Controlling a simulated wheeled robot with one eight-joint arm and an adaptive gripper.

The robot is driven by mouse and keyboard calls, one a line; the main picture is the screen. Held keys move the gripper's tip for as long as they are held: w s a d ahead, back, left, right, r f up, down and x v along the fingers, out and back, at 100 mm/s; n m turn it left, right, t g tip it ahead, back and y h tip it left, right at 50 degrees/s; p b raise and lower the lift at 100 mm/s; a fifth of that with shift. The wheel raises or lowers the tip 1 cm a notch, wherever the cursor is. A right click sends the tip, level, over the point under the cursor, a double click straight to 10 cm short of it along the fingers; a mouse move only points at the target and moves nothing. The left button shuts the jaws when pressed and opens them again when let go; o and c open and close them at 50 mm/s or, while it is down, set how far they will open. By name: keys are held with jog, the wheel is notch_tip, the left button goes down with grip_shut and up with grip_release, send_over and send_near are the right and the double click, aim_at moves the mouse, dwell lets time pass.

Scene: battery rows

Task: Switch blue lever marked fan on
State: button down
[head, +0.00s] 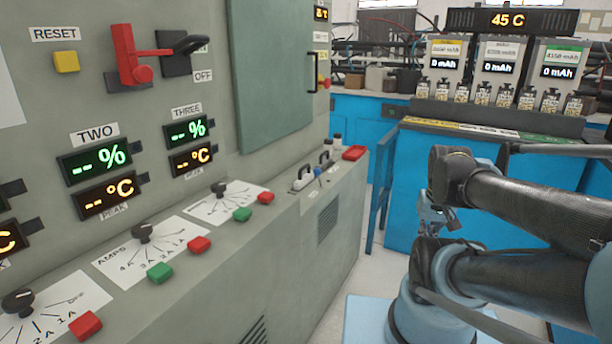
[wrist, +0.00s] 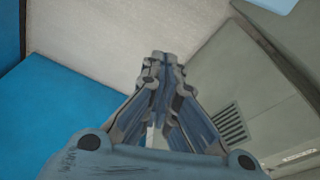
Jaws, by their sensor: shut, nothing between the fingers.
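The wrist view shows no blue lever, only the console's vented side (wrist: 265,110) at the right.
Dark-handled switches (head: 302,178) and a red block (head: 354,153) sit close to the lever. Red and green buttons (head: 160,272) and knobs line the nearer console. A blue cabinet (head: 500,180) with battery chargers stands behind my arm. Pale floor lies between.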

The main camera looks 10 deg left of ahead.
jog(key=w+a+r+n+t+h, duration=0.1)
jog(key=w+a+r, duration=0.55)
jog(key=w, duration=0.25)
jog(key=w+a+r+n+h, duration=0.1)
jog(key=w+a+r+h, duration=0.1)
jog(key=w+a+r, duration=0.45)
jog(key=w+a+f+t, duration=0.1)
jog(key=w+a, duration=0.3)
jog(key=a, duration=0.9)
jog(key=w+a+n+t, duration=0.1)
jog(key=w+a, duration=0.3)
jog(key=a, duration=1)
jog(key=shift+f+t, duration=0.35)
jog(key=shift+t, duration=0.35)
jog(key=shift+w, duration=0.1)
jog(key=x, duration=1)
jog(key=shift+d, duration=0.1)
jog(key=shift+r, duration=0.1)
